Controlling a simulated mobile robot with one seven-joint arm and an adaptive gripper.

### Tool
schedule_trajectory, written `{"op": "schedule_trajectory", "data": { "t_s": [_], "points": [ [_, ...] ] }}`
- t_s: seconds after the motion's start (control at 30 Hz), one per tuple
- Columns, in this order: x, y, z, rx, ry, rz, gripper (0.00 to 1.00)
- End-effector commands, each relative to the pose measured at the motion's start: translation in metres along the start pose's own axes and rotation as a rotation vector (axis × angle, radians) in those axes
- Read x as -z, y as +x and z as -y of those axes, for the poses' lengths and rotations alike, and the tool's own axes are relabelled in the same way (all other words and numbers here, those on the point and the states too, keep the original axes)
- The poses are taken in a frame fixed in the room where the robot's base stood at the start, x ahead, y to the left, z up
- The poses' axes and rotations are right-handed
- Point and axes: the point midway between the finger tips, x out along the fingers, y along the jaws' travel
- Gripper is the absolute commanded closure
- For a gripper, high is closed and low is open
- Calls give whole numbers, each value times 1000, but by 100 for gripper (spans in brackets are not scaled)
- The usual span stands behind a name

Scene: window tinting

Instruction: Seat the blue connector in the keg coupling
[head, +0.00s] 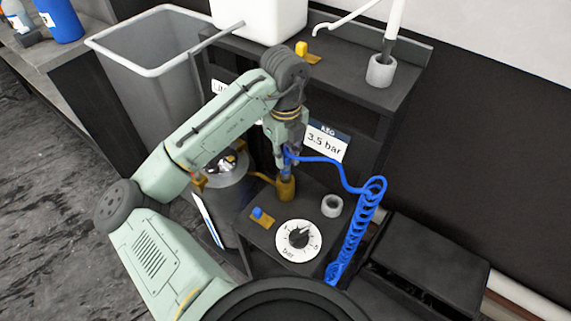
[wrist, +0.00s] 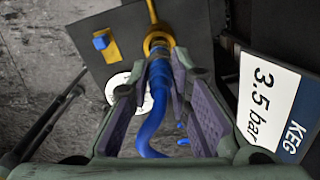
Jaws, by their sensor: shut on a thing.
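The brass keg coupling (head: 286,190) stands upright on the dark block in the head view. It also shows at the top of the wrist view (wrist: 158,38). My gripper (head: 286,152) points down directly above it. In the wrist view my gripper (wrist: 163,68) is shut on the blue connector (wrist: 158,73), with a finger on each side. The connector's lower end (head: 287,171) is at the coupling's mouth. I cannot tell how deep it sits. The fingers hide part of the connector.
A coiled blue hose (head: 361,225) runs from the connector to the right. A dial (head: 298,240), a grey ring holder (head: 332,206) and a small blue-and-yellow valve (head: 262,217) sit around the coupling. A "KEG 3.5 bar" sign (head: 325,141) stands close behind my gripper.

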Motion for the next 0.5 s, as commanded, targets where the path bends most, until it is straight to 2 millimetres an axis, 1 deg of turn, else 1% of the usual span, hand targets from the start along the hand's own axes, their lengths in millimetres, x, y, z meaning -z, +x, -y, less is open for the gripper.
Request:
{"op": "schedule_trajectory", "data": {
  "t_s": [0.03, 0.1, 0.17, 0.5],
  "points": [
    [0, 13, 0, -1, 0, 0, 100],
    [0, 23, -1, -1, 0, 0, 100],
    [0, 29, -1, -1, 0, 1, 100],
    [0, 30, 0, 0, 0, 0, 100]
  ]
}}
